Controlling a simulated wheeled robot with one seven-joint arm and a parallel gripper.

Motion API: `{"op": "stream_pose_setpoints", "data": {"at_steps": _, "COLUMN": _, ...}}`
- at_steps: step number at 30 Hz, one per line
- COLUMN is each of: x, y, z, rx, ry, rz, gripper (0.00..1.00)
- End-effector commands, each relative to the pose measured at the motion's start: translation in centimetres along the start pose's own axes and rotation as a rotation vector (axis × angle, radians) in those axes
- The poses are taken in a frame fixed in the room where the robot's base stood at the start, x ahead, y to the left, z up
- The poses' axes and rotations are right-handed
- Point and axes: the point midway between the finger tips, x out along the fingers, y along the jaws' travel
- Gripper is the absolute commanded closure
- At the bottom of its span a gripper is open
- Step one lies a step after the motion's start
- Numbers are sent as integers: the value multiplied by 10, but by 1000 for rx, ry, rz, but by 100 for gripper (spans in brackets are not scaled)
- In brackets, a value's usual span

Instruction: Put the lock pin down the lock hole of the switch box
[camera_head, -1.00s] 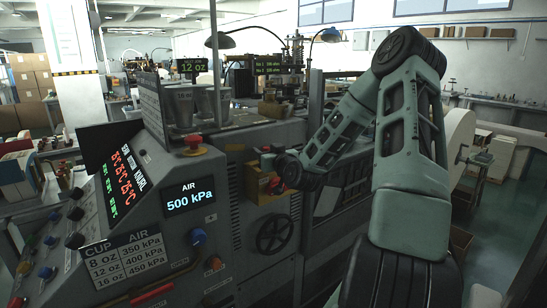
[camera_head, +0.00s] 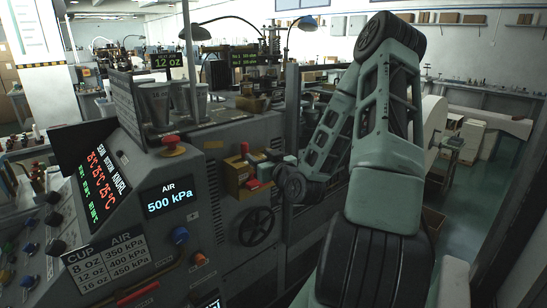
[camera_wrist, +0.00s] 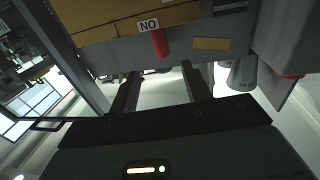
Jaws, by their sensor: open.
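The switch box appears to be the yellow-brown box (camera_head: 238,178) on the machine front, left of my arm's end in the head view. In the wrist view, a red cylinder (camera_wrist: 160,42) sits just below a "NO" label on a grey and yellow-brown body (camera_wrist: 110,30). I cannot tell which red part is the lock pin, and the lock hole is not discernible. My gripper (camera_wrist: 160,86) is open, its fingers apart below the red cylinder, with nothing seen between them.
A black handwheel (camera_head: 256,227) is below the box. A red mushroom button (camera_head: 171,143) and a slanted control panel (camera_head: 90,175) are to the left. Metal cups (camera_head: 155,102) stand behind the button. In the wrist view, a grey cup-like part (camera_wrist: 242,74) is right of the fingers.

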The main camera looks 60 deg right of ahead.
Motion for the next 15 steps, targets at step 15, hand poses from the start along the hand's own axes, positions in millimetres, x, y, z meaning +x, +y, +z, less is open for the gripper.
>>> {"op": "stream_pose_setpoints", "data": {"at_steps": 15, "x": -29, "y": -4, "z": -5, "rx": 2, "ry": -9, "rz": 2, "gripper": 52}}
